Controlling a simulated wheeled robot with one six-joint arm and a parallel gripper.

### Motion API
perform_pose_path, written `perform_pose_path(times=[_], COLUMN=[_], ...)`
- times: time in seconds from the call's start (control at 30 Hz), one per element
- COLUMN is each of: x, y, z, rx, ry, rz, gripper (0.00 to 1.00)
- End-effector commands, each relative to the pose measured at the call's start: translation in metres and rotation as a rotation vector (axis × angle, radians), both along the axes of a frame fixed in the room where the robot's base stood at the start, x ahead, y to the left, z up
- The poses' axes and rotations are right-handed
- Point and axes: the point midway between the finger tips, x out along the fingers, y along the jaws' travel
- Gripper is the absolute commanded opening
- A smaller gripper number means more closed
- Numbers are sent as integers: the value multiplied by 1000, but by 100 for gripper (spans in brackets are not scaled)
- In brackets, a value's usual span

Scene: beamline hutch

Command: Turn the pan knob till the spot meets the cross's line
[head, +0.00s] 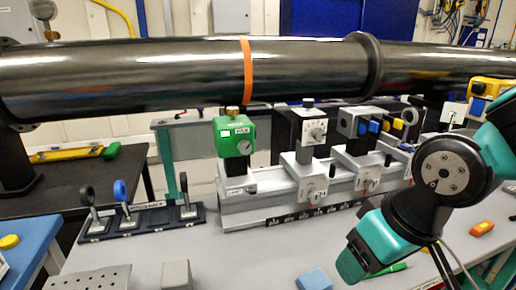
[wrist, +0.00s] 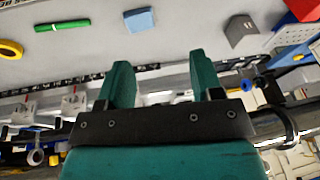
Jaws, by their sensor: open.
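My gripper (head: 352,262) hangs at the front of the bench, right of centre, in front of the optical rail (head: 262,211). In the wrist view its two teal fingers (wrist: 160,78) are apart with nothing between them. On the rail stand a green laser box (head: 235,137), a grey mount with a marked dial (head: 314,130), and a mount with blue and yellow knobs (head: 374,127). Which knob is the pan knob I cannot tell. A small white card (head: 453,114) stands at the far right; any spot or cross on it is too small to make out.
A large black pipe (head: 150,77) crosses above the rail. A blue block (head: 314,279), a green marker (head: 387,269) and an orange object (head: 481,228) lie on the bench. A rack of ring holders (head: 142,223) stands left. The bench's front middle is mostly clear.

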Motion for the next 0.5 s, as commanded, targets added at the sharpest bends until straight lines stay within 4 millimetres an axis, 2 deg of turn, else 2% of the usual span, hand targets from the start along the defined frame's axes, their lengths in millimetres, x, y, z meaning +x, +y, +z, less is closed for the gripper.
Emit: perform_pose_path(times=[0.03, 0.1, 0.2, 0.27, 0.33, 0.4, 0.5], x=[20, 54, 97, 119, 137, 145, 144], y=[0, -4, -4, 3, 21, 46, 84], z=[-20, -34, -39, -34, -21, -6, 13], rx=[-52, -134, -242, -294, -336, -358, -363], ry=[-65, -211, -464, -635, -836, -1021, -1230], rz=[-45, -111, -143, -120, -58, 30, 168], gripper=[60, 60, 60, 60, 60, 60, 60])
